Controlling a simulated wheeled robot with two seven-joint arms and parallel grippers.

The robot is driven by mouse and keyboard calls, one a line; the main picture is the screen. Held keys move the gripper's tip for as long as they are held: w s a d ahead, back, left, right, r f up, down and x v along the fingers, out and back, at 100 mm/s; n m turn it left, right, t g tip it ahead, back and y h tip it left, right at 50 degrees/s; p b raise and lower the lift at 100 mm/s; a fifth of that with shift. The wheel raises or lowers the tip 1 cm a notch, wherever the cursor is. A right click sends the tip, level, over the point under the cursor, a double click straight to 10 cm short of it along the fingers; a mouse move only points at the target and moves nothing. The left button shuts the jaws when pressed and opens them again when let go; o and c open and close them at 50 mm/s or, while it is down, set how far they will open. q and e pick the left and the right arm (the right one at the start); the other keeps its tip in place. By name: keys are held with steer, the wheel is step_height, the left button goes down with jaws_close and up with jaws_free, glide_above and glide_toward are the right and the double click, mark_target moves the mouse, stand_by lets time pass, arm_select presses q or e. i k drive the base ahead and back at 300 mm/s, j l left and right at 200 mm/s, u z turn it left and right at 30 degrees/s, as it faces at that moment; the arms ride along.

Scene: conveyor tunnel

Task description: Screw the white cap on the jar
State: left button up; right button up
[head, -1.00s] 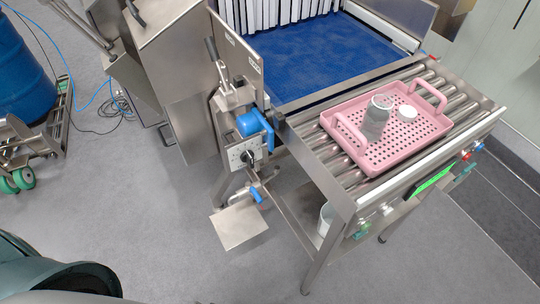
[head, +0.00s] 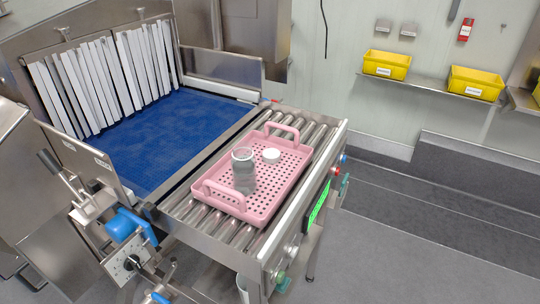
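A grey jar (head: 243,172) stands upright in a pink perforated tray (head: 222,206), near the tray's left side. Its top looks open, with no cap on it. The white cap (head: 271,155) lies in the same tray, to the right of and behind the jar, apart from it. The tray has a raised handle at each end and rests on a roller conveyor. Neither of my grippers shows in the head view.
The steel roller conveyor (head: 205,216) joins a blue belt (head: 180,135) that runs under white strip curtains (head: 110,75). A control box with a blue handle (head: 128,226) stands at the front left. Yellow bins (head: 387,64) sit on a wall shelf. Grey floor is free at the right.

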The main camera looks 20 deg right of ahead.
mark_target(243, 158)
steer(key=l+u, duration=0.1)
steer(key=u, duration=0.2)
steer(key=l+u, duration=0.15)
steer(key=u, duration=0.15)
steer(key=l+u, duration=0.3)
steer(key=l, duration=0.3)
steer(key=k+l+u, duration=0.1)
steer(key=l+u, duration=0.25)
steer(key=l, duration=0.25)
steer(key=k+l, duration=0.1)
steer(key=l, duration=0.35)
steer(key=k+l, duration=0.1)
steer(key=l, duration=0.3)
steer(key=k+l+u, duration=0.1)
steer(key=l, duration=0.35)
steer(key=k+l, duration=0.15)
steer(key=l, duration=0.3)
steer(key=k+l+u, duration=0.1)
steer(key=l, duration=0.3)
steer(key=k+l, duration=0.15)
steer(key=l, duration=0.25)
steer(key=k+l, duration=0.15)
steer(key=l, duration=0.3)
